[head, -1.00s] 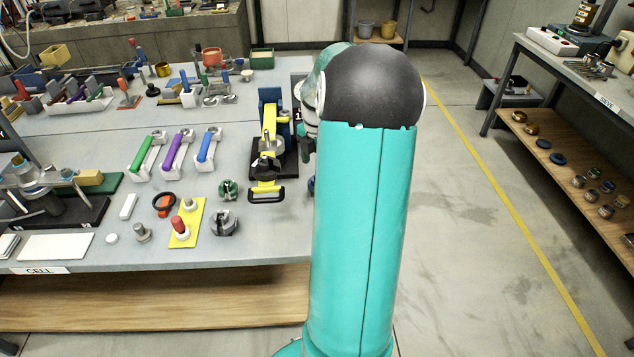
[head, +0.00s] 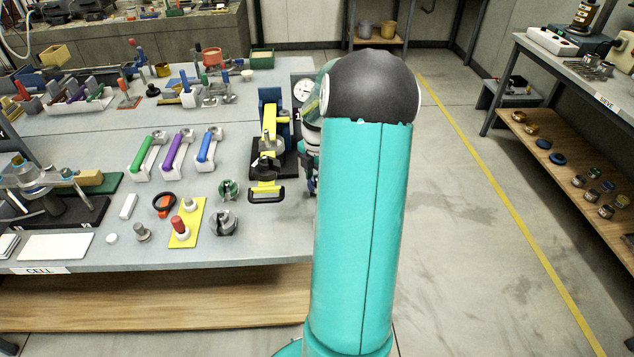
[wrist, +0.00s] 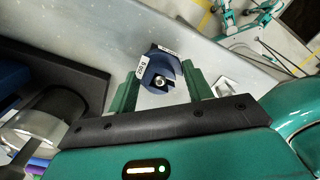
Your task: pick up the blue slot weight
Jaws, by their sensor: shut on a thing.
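The blue slot weight (wrist: 160,68) shows in the wrist view as a dark blue slotted disc with a white label and a pale centre. It sits between the two green fingers of my gripper (wrist: 161,88), which is shut on it. The grey table surface lies behind it; I cannot tell whether the weight touches the table. In the head view my arm hides most of the gripper and the weight.
A yellow and blue press-like device (head: 268,150) stands close left of my arm, with a round dial (head: 303,90) behind it. Grey and green slotted weights (head: 224,222) lie nearby. Open floor lies right of the table, before a wooden shelf (head: 560,170).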

